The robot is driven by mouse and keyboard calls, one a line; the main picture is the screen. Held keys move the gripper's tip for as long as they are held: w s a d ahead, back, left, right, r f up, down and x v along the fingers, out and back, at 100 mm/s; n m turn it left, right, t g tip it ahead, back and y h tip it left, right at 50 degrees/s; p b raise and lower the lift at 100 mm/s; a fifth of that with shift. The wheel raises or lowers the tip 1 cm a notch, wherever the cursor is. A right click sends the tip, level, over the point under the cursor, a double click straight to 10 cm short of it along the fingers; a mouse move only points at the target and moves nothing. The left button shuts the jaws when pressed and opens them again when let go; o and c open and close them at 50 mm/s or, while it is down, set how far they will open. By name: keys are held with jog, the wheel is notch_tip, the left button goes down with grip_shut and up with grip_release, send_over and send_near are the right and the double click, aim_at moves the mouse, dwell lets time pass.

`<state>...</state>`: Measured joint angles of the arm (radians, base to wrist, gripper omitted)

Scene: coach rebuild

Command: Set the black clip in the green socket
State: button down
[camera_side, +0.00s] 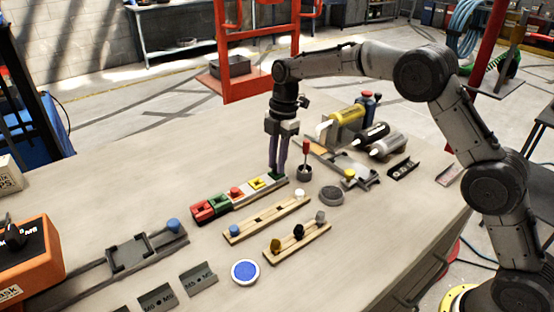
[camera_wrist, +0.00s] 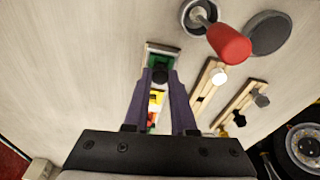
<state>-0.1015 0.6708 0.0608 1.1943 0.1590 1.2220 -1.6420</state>
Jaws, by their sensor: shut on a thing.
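My gripper (camera_side: 275,172) points down over the far end of a row of coloured sockets. It is shut on a small dark piece, seen as the black clip (camera_wrist: 160,75) between the fingertips in the wrist view. The fingers hide the clip in the side view. The green socket (camera_wrist: 161,59) is at that end of the row, directly at the fingertips; a little of this green socket (camera_side: 279,177) shows beside them in the side view. I cannot tell whether the clip is seated in it or just above.
Yellow (camera_side: 257,184), red (camera_side: 235,193) and another green block (camera_side: 218,202) continue the row. A red-handled tool in a cup (camera_side: 304,172) stands close to the right. Two wooden racks (camera_side: 262,217) (camera_side: 289,244) hold small coloured pegs. An orange box (camera_side: 28,262) is at left.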

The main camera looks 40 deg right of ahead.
jog(key=shift+f, duration=0.3)
dwell(0.8)
jog(key=shift+c, duration=1.3)
grip_release()
jog(key=shift+r, duration=3)
